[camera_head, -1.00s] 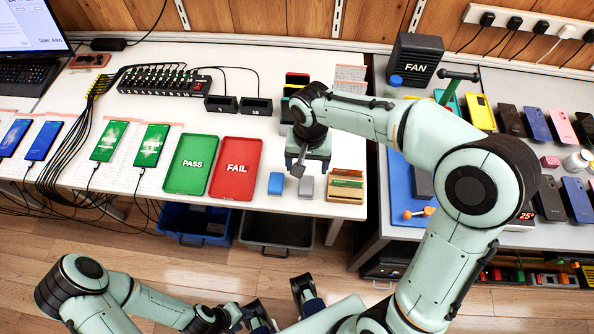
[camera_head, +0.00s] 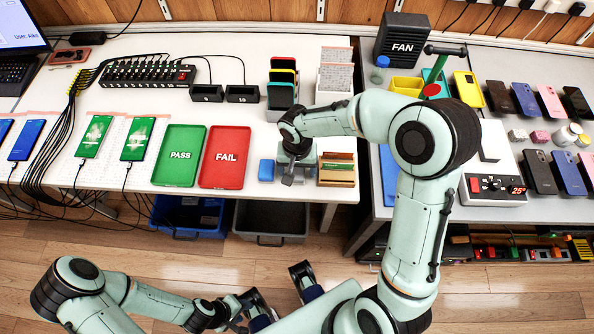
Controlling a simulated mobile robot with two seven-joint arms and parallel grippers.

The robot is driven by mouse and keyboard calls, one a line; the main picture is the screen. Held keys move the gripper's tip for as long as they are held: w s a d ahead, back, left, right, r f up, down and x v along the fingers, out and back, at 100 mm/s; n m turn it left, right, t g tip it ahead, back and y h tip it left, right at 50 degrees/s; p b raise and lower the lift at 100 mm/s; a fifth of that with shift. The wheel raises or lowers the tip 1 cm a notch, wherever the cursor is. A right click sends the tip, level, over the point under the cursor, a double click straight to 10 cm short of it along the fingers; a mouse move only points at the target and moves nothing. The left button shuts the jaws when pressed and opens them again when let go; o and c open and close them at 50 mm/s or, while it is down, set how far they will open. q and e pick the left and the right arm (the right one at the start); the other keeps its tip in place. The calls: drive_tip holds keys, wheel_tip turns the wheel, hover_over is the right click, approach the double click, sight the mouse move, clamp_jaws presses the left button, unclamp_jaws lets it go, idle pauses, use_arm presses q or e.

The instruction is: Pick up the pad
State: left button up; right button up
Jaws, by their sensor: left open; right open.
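Two small pads lie near the front edge of the white table: a blue pad (camera_head: 266,170) in plain view, and a grey one just right of it, now almost wholly hidden by my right gripper (camera_head: 289,179). My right gripper points down over the grey pad's place, between the blue pad and a wooden holder. Its jaws are open; whether they touch the grey pad cannot be seen. My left gripper (camera_head: 279,287) is open and empty, low in the picture, in front of the table.
The wooden holder (camera_head: 337,178) stands close to the right of my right gripper. A red FAIL tray (camera_head: 225,180) and green PASS tray (camera_head: 179,178) lie to the left. Slots with dark phones (camera_head: 283,92) stand behind. Bins (camera_head: 270,238) sit under the table.

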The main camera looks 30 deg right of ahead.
sight(297, 169)
drive_tip(key=shift+f, duration=0.2)
drive_tip(key=c, duration=1.1)
wheel_tip(297, 169, up, 20)
drive_tip(key=p, duration=0.2)
drive_tip(key=shift+p, duration=0.35)
drive_tip(key=shift+o, duration=0.9)
drive_tip(key=shift+c, duration=0.4)
